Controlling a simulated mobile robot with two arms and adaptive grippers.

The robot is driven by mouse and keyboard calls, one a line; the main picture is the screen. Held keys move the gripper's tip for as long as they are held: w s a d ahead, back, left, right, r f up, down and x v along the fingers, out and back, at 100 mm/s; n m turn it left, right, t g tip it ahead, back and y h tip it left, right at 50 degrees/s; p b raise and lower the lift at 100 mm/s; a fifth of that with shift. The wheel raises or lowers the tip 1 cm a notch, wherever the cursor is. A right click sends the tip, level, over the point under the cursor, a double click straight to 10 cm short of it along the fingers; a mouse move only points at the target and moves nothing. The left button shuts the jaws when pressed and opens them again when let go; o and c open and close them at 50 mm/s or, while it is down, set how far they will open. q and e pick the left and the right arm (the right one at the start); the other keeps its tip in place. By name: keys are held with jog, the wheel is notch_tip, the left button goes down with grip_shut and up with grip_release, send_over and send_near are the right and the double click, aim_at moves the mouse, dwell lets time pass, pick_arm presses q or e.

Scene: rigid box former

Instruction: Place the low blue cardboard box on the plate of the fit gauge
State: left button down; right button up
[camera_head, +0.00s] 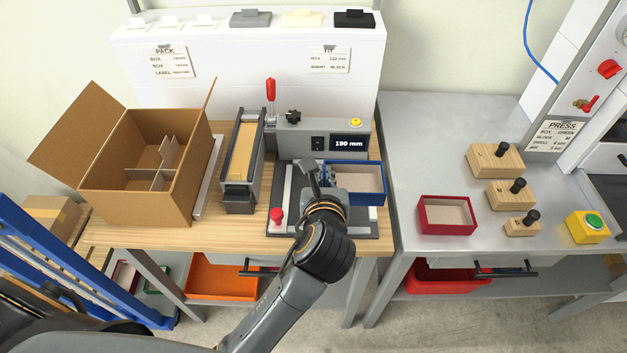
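The low blue cardboard box (370,198) is open at the top, with a beige inside. It is over the right part of the fit gauge's plate (284,205), in front of the grey gauge body (290,146) with its lit display. I cannot tell whether it rests flat on the plate. My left gripper (318,178) is at the box's left wall, seen from above and behind. My own wrist hides the box's near left corner and much of the plate, and the finger gap is not clear. My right gripper is not in view.
A red-handled lever (271,90) and a red knob (276,215) stand close by. A long grey dispenser (243,160) and an open brown carton (137,165) are left. On the right metal table are a red box (447,214) and wooden blocks (495,160).

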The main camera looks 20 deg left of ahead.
pick_arm(q)
jog(key=w+a+f, duration=0.1)
jog(key=w+f, duration=0.1)
jog(key=w, duration=0.1)
jog(key=w+a+f, duration=0.2)
jog(key=w+f, duration=0.1)
jog(key=w+a+f, duration=0.2)
jog(key=w+f, duration=0.1)
jog(key=shift+w+f, duration=0.15)
jog(key=shift+w, duration=0.25)
notch_tip(320, 180, down, 3)
jog(key=shift+w+a+f, duration=0.1)
jog(key=shift+w+a, duration=0.05)
jog(key=shift+f, duration=0.3)
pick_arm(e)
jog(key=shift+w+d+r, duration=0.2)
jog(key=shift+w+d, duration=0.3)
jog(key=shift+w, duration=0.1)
pick_arm(q)
jog(key=c, duration=1.5)
grip_release()
